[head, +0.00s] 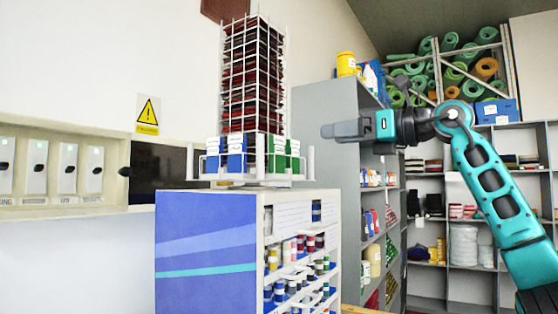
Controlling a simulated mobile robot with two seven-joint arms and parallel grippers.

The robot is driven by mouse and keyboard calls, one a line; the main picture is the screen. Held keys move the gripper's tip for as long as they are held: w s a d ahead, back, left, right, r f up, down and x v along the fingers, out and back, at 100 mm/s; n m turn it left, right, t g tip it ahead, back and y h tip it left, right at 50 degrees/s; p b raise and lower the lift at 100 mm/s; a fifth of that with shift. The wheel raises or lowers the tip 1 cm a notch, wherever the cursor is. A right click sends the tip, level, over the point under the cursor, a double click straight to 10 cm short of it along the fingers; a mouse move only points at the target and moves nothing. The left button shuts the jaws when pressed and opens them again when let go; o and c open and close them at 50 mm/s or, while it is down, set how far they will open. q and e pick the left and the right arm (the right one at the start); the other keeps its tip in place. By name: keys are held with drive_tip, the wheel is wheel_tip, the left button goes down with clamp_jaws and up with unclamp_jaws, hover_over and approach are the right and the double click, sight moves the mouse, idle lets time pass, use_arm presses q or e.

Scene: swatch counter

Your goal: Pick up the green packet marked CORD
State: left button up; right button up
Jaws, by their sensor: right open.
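Green packets with white tops (277,160) stand upright in the wire tray at the foot of the tall rack, on the blue and white display stand. Their labels are too small to read, so I cannot tell which is marked CORD. Thin white wires cross in front of them. My right gripper (327,131) is open and empty, pointing left. In the picture it is to the right of the green packets and a little higher, apart from them. My left gripper is not in view.
Blue packets with white tops (235,160) stand just left of the green ones. The tall wire rack (253,75) holds dark red swatches above. A grey shelf unit (345,215) stands behind my right gripper. The display stand (205,245) has small jars on its right side.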

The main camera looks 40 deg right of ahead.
drive_tip(key=p, duration=0.1)
approach(280, 138)
drive_tip(key=w, duration=0.3)
drive_tip(key=x, duration=0.3)
drive_tip(key=p+x, duration=0.1)
drive_tip(key=x, duration=0.1)
drive_tip(key=shift+w+a, duration=0.2)
drive_tip(key=shift+a, duration=0.25)
drive_tip(key=shift+c, duration=0.4)
drive_tip(key=c, duration=0.7)
